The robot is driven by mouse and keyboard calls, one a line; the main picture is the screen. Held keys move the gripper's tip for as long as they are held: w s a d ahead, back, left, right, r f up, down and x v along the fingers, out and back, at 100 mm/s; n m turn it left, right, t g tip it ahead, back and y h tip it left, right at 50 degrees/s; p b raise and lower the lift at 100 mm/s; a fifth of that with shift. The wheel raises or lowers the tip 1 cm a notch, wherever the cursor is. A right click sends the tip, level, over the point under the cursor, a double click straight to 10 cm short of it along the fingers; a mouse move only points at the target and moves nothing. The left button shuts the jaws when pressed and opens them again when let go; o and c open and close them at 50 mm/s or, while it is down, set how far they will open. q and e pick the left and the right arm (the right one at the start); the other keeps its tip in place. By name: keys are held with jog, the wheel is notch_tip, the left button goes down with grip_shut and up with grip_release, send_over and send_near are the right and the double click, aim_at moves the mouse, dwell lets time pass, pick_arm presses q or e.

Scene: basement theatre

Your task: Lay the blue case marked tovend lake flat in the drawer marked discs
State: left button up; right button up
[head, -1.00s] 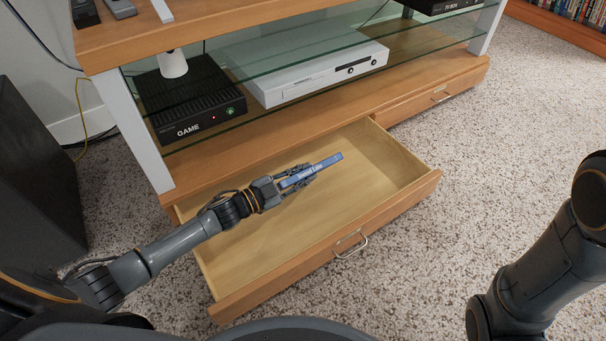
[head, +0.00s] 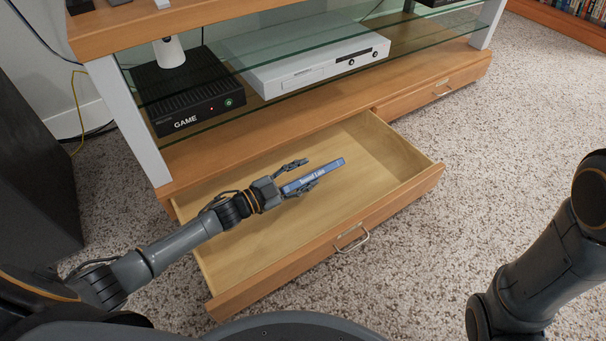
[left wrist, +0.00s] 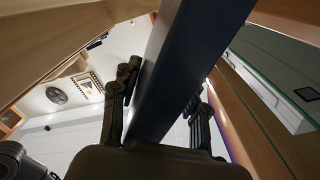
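The blue case (head: 318,175) shows a narrow side with pale lettering that looks like "Tovend Lake". It is inside or just over the pulled-out wooden drawer (head: 375,155); I cannot tell whether it touches the floor of the drawer. My left gripper (head: 301,176) is open around the near end of the case, with the upper finger clearly apart from it. In the left wrist view, the case (left wrist: 180,70) runs as a dark blue slab between the spread fingers of my left gripper (left wrist: 162,105). No drawer marking is readable. My right gripper is out of view.
The TV stand (head: 290,125) rises behind the drawer, with a black game box (head: 190,95) and a white player (head: 300,60) on its shelf. A shut drawer (head: 435,92) is to the right. A dark box-like thing (head: 35,170) stands at left. Carpet at right is clear.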

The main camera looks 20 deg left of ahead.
pick_arm(q)
jog(key=v, duration=0.7)
jog(key=shift+s+a, duration=0.15)
jog(key=shift+s, duration=0.05)
dwell(0.5)
